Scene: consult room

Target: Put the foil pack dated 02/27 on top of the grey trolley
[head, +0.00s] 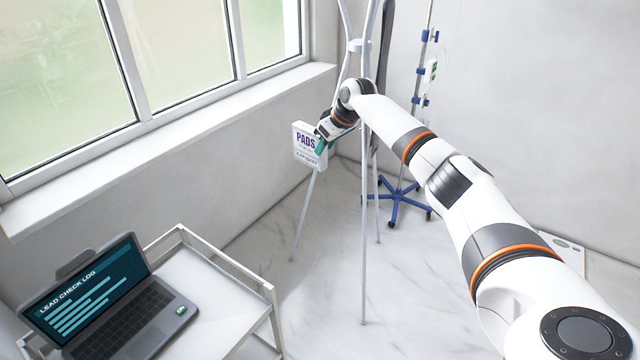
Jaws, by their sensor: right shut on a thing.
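A flat white pack (306,149) with "PADS" in purple letters hangs in the air near the middle of the head view. A smaller line of print below is too small to read for sure. My left gripper is not in view.
An open laptop (150,325) reading "LEAD CHECK LOG" covers the left of the trolley top; bare top shows to its right, inside a raised rail. A tripod stand (364,240) rises beside my right gripper. A blue-footed drip pole (400,200) stands behind. Windows line the left wall.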

